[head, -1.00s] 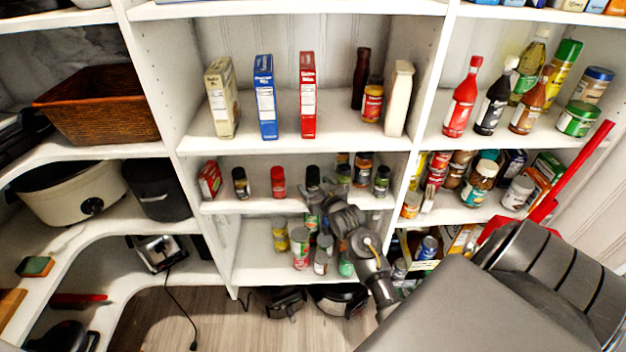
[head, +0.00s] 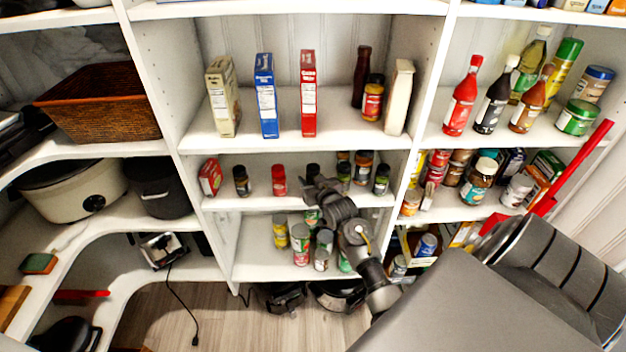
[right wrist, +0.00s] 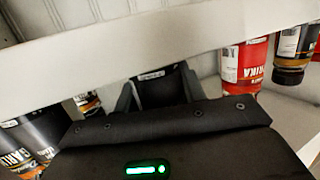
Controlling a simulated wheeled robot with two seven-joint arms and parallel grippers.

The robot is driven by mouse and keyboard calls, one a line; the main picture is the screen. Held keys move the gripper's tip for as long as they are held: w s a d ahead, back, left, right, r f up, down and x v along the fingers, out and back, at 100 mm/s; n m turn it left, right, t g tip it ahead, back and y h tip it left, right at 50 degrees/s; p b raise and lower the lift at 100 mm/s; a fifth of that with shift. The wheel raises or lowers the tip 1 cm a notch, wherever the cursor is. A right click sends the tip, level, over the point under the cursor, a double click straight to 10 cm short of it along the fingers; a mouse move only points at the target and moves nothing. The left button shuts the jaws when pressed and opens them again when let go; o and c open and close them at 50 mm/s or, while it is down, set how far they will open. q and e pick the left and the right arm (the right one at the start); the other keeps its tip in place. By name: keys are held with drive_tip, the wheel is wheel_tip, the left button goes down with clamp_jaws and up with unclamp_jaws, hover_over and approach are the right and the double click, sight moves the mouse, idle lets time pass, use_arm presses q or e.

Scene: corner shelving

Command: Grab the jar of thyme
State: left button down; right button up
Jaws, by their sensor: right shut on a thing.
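A dark-capped jar (head: 313,171) stands in the row on the narrow middle shelf; its name is not readable, so I cannot confirm it is the thyme. My right gripper (head: 322,190) is at this jar, coming from the front and below, and hides most of it. In the right wrist view, the right gripper (right wrist: 156,88) is shut on the dark jar (right wrist: 158,74), with one finger on each side. My left gripper is not in view.
A red paprika jar (right wrist: 245,65) and a garlic jar (right wrist: 28,140) stand on either side in the wrist view. A pale shelf edge (right wrist: 150,45) crosses close by. Cans (head: 300,243) stand on the shelf below; boxes (head: 308,95) stand on the shelf above.

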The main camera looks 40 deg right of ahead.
sight(311, 172)
drive_tip(key=shift+r, duration=0.5)
wheel_tip(311, 172, up, 2)
drive_tip(key=shift+r+b, duration=0.1)
drive_tip(key=shift+b, duration=0.55)
drive_tip(key=f+b+v, duration=0.3)
drive_tip(key=v, duration=1.4)
drive_tip(key=shift+s+a+b, duration=0.2)
drive_tip(key=shift+s+b, duration=0.1)
drive_tip(key=shift+s, duration=0.35)
